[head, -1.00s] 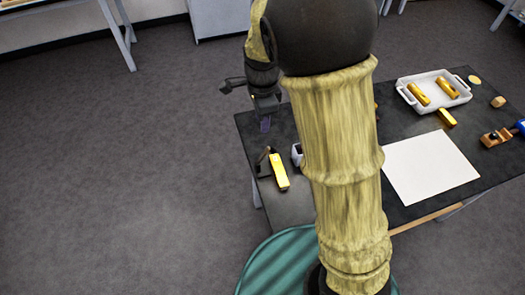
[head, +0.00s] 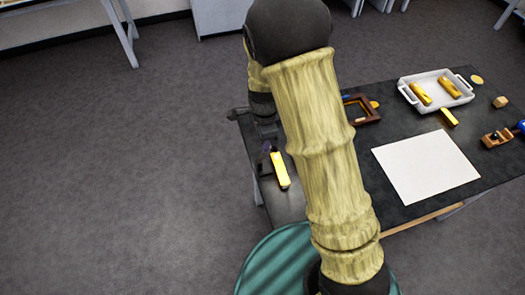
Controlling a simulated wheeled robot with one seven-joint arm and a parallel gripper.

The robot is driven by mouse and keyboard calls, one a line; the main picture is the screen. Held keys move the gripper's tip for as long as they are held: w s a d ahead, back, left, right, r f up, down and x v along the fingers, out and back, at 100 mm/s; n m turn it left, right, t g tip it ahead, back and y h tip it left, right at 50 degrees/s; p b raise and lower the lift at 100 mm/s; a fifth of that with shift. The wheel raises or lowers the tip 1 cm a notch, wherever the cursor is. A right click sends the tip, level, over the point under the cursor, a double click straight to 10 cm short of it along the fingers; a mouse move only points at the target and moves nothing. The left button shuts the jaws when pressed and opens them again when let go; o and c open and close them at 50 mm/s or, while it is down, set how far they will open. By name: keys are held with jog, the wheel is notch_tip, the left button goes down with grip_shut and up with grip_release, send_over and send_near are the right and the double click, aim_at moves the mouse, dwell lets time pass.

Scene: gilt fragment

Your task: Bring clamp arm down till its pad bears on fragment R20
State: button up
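A gilt bar (head: 280,171) lies near the left end of the dark table, next to a small dark clamp (head: 264,165). No label can be read, so I cannot tell if this bar is fragment R20. The clamp's arm and pad are too small to make out, so I cannot tell whether the pad touches the bar. My gripper (head: 262,128) is just beyond the clamp and bar, at the table's left edge. My arm partly hides it, and its finger opening does not show clearly.
A white tray (head: 404,91) with two gilt pieces stands at the back right. Another gilt piece (head: 449,117) lies in front of it. A brown frame (head: 374,119), white sheet (head: 425,168) and wooden plane (head: 495,138) are on the table. My arm hides the table's middle left.

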notch_tip(320, 180, down, 7)
jog(key=shift+s+f+p, duration=0.1)
jog(key=shift+f+p, duration=0.1)
jog(key=shift+p, duration=0.25)
jog(key=shift+c, duration=0.2)
grip_shut()
